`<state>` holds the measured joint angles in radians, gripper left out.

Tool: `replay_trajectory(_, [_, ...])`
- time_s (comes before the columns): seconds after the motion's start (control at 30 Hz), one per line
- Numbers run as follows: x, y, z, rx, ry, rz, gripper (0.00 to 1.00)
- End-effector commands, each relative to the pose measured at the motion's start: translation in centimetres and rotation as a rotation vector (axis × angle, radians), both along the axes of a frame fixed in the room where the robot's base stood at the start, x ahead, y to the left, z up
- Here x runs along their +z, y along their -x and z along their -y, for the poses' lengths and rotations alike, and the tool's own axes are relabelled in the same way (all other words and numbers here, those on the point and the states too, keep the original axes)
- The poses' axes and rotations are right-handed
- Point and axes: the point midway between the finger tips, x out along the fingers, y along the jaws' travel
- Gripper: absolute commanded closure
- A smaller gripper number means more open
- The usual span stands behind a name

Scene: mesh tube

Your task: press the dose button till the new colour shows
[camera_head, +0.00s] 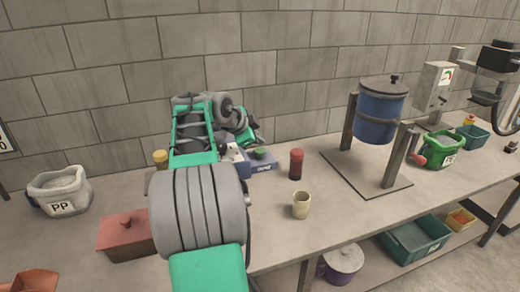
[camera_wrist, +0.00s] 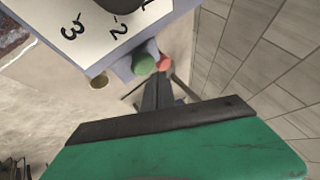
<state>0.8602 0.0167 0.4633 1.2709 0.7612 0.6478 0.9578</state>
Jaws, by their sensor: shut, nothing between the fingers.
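The dosing device is a blue-grey box (camera_head: 263,162) on the bench, partly hidden behind my arm. Its white dial panel (camera_wrist: 95,38) with printed numbers and a dark knob shows close up in the wrist view. A round green button (camera_wrist: 143,64) sticks out of the box's side; it also shows in the head view (camera_head: 260,153). My gripper (camera_wrist: 158,80) is shut and empty, its dark fingers pointing toward the button's area. In the picture the fingertips are just below the button; I cannot tell whether they touch it. No separate colour window can be made out.
A red jar with a dark lower part (camera_head: 296,165) and a beige cup (camera_head: 301,206) stand right of the device. Further right is a blue drum (camera_head: 380,112) on a stand. A red-brown lidded box (camera_head: 124,237) and a PP bag (camera_head: 60,190) are left. The front bench is clear around the cup.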

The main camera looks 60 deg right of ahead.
Motion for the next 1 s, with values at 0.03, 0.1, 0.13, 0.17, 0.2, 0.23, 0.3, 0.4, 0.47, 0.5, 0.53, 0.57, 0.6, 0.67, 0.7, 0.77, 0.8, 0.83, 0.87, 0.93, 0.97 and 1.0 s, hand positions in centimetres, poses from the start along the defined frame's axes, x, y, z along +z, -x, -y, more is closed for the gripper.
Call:
replay_trajectory(0.03, [0.8,0.0,0.0,0.000,0.001,0.001,1.00])
replay_trajectory(0.1, [1.6,0.0,0.0,-0.001,0.002,0.002,1.00])
replay_trajectory(0.13, [1.9,0.0,0.0,-0.001,0.002,0.002,1.00])
replay_trajectory(0.17, [2.2,0.0,0.0,-0.001,0.002,0.002,1.00])
replay_trajectory(0.2, [2.6,0.0,0.0,0.000,0.002,0.002,1.00])
replay_trajectory(0.23, [2.9,0.0,0.0,0.000,0.001,0.001,1.00])
replay_trajectory(0.3, [3.6,0.0,0.0,0.001,0.001,0.000,1.00])
replay_trajectory(0.4, [4.5,0.0,0.0,0.001,-0.001,0.001,1.00])
replay_trajectory(0.47, [4.8,0.0,0.0,0.001,-0.001,0.001,1.00])
replay_trajectory(0.5, [4.8,0.0,0.0,0.001,-0.001,0.001,1.00])
replay_trajectory(0.53, [4.8,0.0,0.0,0.001,-0.001,0.000,1.00])
replay_trajectory(0.57, [4.8,0.0,0.0,0.001,-0.001,0.001,1.00])
replay_trajectory(0.6, [4.7,0.0,0.0,0.000,0.000,0.000,1.00])
replay_trajectory(0.67, [4.7,0.0,0.0,0.000,0.000,0.000,1.00])
replay_trajectory(0.7, [4.7,0.0,0.0,0.000,0.000,0.000,1.00])
replay_trajectory(0.77, [4.7,0.0,0.0,0.000,0.000,0.000,1.00])
replay_trajectory(0.8, [4.7,0.0,0.0,0.000,0.000,0.000,1.00])
replay_trajectory(0.83, [4.7,0.0,0.0,0.000,0.000,0.000,1.00])
replay_trajectory(0.87, [4.7,0.0,0.0,0.000,0.000,0.000,1.00])
replay_trajectory(0.93, [4.7,0.0,0.0,0.001,0.001,0.000,1.00])
replay_trajectory(0.97, [4.7,0.0,0.0,0.001,0.001,0.000,1.00])
replay_trajectory(1.0, [4.7,0.0,0.0,0.001,0.001,0.000,1.00])
